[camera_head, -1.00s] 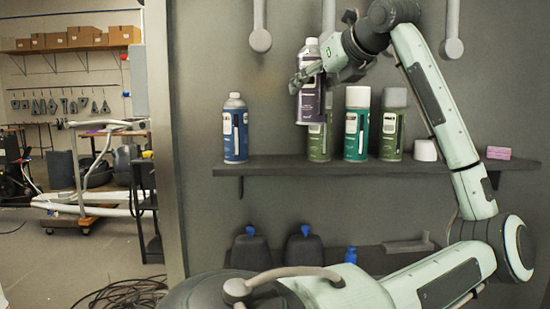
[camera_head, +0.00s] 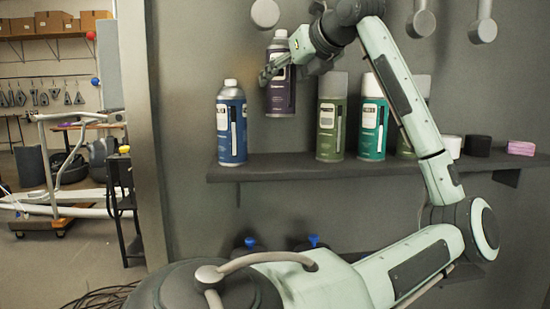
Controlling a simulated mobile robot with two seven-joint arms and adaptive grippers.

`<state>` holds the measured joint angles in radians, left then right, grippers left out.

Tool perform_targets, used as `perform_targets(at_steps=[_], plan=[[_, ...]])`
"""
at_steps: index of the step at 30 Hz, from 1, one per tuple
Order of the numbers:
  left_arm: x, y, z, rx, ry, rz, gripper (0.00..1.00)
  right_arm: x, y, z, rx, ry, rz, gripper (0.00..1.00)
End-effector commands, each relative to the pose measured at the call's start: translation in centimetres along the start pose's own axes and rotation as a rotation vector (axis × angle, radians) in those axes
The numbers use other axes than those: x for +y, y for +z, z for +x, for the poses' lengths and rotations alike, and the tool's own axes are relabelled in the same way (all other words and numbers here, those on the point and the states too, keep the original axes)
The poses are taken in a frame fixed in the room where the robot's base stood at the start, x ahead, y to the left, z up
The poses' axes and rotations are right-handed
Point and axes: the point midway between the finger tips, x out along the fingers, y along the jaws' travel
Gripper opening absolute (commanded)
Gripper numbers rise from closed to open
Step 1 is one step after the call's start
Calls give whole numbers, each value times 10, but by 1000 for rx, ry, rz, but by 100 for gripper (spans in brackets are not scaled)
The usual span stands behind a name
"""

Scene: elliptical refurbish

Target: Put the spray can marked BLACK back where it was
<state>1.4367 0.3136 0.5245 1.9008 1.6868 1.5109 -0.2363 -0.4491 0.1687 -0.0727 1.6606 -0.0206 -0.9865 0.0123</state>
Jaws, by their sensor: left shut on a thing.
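My left gripper (camera_head: 277,69) is shut on a dark purple spray can (camera_head: 280,98) and holds it upright above the shelf. The can's label is too small to read, so I cannot tell whether it says BLACK. It hangs over the gap between a blue can (camera_head: 231,128) on the left and an olive green can (camera_head: 331,128) on the right. A teal green can (camera_head: 372,122) stands right of the olive one. Another olive can (camera_head: 408,146) is partly hidden behind my left arm. My right gripper is out of view.
The wall shelf (camera_head: 275,170) has bare room between the blue and olive cans. A white cap (camera_head: 452,146), a black roll-like piece (camera_head: 477,146) and a pink block (camera_head: 521,148) lie at its right. Grey rounded fixtures (camera_head: 421,23) hang above.

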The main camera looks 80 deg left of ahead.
Motion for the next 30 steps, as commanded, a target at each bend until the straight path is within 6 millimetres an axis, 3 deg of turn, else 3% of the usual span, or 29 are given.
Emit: perform_targets(at_steps=[21,30], plan=[[0,-86,36,-3,1,3,20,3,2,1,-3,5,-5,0],[0,-92,38,-2,-1,0,20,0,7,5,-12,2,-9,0]])
